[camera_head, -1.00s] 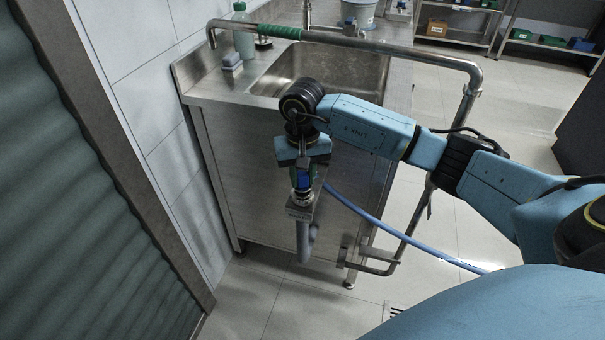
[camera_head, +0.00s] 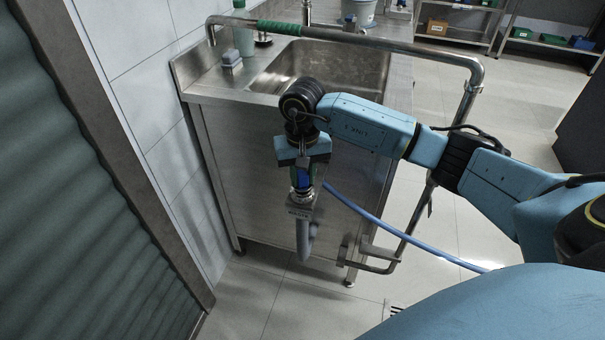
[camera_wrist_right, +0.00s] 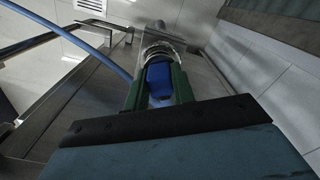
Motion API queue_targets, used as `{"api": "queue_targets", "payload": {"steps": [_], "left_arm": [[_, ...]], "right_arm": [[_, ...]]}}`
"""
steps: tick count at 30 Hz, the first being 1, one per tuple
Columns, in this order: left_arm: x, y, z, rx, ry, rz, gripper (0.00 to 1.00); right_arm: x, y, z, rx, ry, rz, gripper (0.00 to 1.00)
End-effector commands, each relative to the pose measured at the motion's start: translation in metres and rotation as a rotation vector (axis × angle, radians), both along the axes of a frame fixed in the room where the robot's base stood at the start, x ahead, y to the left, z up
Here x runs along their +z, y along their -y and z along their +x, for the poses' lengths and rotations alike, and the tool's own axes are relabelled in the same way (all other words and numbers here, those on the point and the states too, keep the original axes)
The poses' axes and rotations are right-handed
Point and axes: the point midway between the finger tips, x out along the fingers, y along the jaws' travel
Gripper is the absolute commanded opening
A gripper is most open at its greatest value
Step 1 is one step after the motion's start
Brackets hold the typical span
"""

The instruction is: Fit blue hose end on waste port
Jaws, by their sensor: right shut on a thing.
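My right gripper (camera_head: 302,180) is shut on the blue hose end (camera_head: 305,178), just in front of the steel cabinet. In the right wrist view the blue hose end (camera_wrist_right: 159,82) sits between the two green fingers of the right gripper (camera_wrist_right: 160,88). The waste port (camera_head: 301,198) is a metal fitting on top of a grey bent pipe, directly below the fingers. The hose end is at or against its top; I cannot tell how far it is seated. The blue hose (camera_head: 385,225) runs off to the lower right. My left gripper is not in view.
A steel sink unit (camera_head: 325,70) stands behind, with a bottle (camera_head: 243,38) and a bucket (camera_head: 358,12). A metal rail (camera_head: 400,47) with a green sleeve runs above its front and down at right. A tiled wall and green corrugated panel (camera_head: 80,190) bound the left.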

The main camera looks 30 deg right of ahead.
Motion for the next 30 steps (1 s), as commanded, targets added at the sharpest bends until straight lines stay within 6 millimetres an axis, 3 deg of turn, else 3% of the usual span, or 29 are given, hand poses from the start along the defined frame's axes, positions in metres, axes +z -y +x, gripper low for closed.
{"api": "queue_targets", "payload": {"steps": [30], "left_arm": [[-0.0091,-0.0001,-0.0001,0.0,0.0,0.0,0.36]], "right_arm": [[-0.0102,0.0003,0.0001,-0.001,0.0,-0.001,0.0]]}}
